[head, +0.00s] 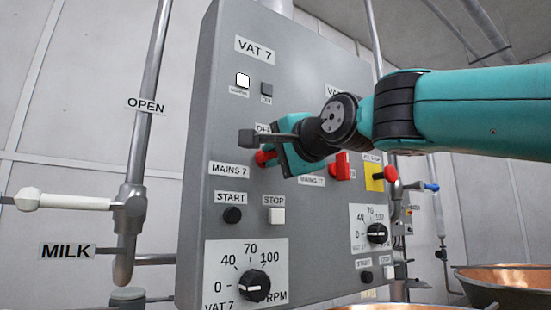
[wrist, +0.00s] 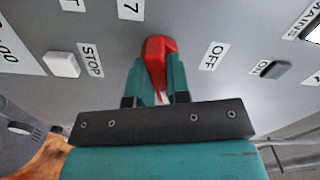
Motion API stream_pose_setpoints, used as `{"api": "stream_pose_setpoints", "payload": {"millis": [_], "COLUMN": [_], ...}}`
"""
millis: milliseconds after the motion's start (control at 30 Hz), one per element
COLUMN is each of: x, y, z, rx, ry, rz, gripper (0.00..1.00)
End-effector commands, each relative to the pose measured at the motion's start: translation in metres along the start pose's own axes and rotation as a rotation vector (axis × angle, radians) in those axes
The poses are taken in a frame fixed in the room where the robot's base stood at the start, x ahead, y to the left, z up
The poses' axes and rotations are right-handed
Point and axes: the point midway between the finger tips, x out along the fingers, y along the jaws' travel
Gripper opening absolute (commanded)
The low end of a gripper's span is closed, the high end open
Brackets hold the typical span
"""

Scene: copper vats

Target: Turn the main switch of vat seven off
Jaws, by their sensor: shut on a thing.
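The panel (head: 220,120) carries a VAT 7 label at its upper left. The red main switch of vat seven (head: 264,158) sits above the MAINS 7 label, with an OFF label just above it. My gripper (head: 274,156) reaches it from the right and hides most of it. In the wrist view the red switch handle (wrist: 158,48) is between the two green fingers of my gripper (wrist: 157,75), which are shut on it. The OFF label (wrist: 212,56) is to its right there. I cannot tell the handle's exact angle.
A white lamp (head: 243,80) is bright beside a dark one. START (head: 232,215) and STOP (head: 277,216) buttons and an RPM dial (head: 254,286) are below. A second red switch (head: 341,166) and a red button on yellow (head: 390,173) are right. A milk pipe valve (head: 130,200) stands left.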

Motion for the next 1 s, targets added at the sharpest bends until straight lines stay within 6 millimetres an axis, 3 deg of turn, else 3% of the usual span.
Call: {"api": "stream_pose_setpoints", "payload": {"millis": [1000], "x": [0.0003], "y": [0.0018], "z": [0.0005], "rx": [-0.954], "ry": [-0.002], "rz": [0.002], "gripper": [0.0]}}
